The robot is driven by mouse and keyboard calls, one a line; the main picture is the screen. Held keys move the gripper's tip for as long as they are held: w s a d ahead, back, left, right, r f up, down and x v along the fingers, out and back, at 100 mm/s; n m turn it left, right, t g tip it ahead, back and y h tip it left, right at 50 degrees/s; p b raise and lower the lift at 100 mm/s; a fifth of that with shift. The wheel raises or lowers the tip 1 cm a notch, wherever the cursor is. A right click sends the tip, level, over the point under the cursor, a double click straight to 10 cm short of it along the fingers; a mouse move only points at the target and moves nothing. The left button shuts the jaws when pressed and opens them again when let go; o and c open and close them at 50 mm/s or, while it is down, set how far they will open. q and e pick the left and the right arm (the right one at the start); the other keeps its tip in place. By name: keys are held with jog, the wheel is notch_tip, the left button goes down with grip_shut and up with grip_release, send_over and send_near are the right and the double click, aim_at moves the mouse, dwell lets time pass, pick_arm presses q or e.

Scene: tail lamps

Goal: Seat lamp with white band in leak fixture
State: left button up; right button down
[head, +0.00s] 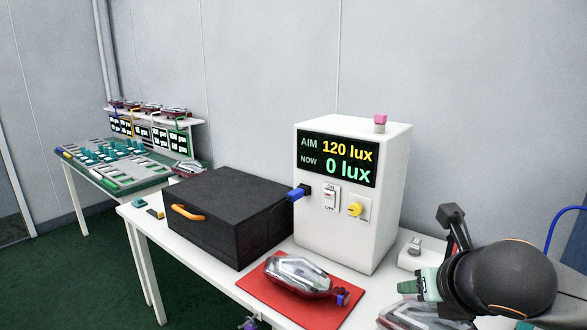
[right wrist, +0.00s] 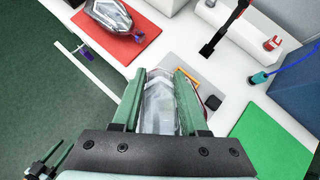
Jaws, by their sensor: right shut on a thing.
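My right gripper (right wrist: 160,98) is shut on a clear lamp (right wrist: 158,105), with one green finger along each side. No white band can be made out on this lamp. In the head view the held lamp (head: 402,314) is partly cut off at the bottom edge, below my dark right wrist. The held lamp is over or in front of a grey plate (right wrist: 185,68) with an orange bar and a black knob; I cannot tell whether they touch or whether this is the leak fixture. Green finger-like parts (right wrist: 44,158), perhaps my left gripper, show at lower left.
Another lamp (head: 298,273) with a blue-purple end lies on a red mat (head: 262,291). A black box (head: 232,225) and a white meter box (head: 387,195) reading 0 lux stand behind. A green mat (right wrist: 270,145) and a blue block (right wrist: 295,88) are at right. A rack (head: 182,122) stands far left.

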notch_tip(320, 180, up, 6)
jog(key=p, duration=0.4)
jog(key=shift+f, duration=0.1)
jog(key=shift+w, duration=0.1)
